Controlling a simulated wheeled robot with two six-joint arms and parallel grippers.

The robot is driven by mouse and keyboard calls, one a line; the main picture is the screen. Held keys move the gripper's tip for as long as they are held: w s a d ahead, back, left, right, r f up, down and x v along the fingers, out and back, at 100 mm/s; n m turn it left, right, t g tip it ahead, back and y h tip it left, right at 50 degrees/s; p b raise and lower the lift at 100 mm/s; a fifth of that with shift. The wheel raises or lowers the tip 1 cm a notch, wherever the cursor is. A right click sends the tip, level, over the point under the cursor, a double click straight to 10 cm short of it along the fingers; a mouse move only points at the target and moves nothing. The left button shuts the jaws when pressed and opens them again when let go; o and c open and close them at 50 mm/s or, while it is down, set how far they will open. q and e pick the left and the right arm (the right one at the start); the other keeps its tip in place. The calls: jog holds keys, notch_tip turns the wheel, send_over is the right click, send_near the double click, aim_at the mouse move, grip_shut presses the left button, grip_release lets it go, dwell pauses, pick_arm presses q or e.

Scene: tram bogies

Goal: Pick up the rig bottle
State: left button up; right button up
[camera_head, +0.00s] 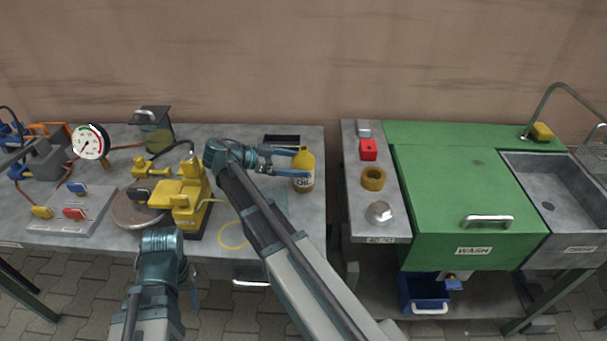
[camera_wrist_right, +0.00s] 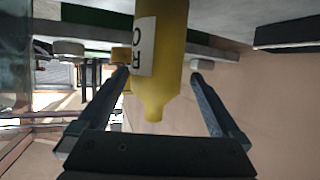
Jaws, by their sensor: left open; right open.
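The rig bottle (camera_head: 305,169) is a yellow bottle with a white label reading "OIL", upright near the right end of the left bench. My right gripper (camera_head: 293,162) is open, with its fingers reaching the bottle from the left. In the right wrist view the picture is upside down, and the bottle (camera_wrist_right: 168,55) stands between the two spread fingers. I see a gap to the right finger; contact at the left finger I cannot tell. My left gripper (camera_head: 190,285) is low in front of the left bench, far from the bottle; its fingers are mostly hidden.
A yellow machine (camera_head: 185,198) stands left of my right arm. A black tray (camera_head: 282,140) lies behind the bottle. A gauge (camera_head: 90,142) and a switch panel (camera_head: 70,210) are further left. The green wash unit (camera_head: 450,185) stands across a gap to the right.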

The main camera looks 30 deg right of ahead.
aim_at(312, 166)
jog(key=shift+s+b+x, duration=0.15)
jog(key=shift+b+x, duration=0.35)
jog(key=shift+x, duration=1)
jog(key=shift+s+b+x, duration=0.15)
jog(key=shift+b+x, duration=0.3)
jog(key=shift+x, duration=1)
jog(key=shift+r, duration=0.1)
jog(key=shift+a, duration=0.1)
grip_shut()
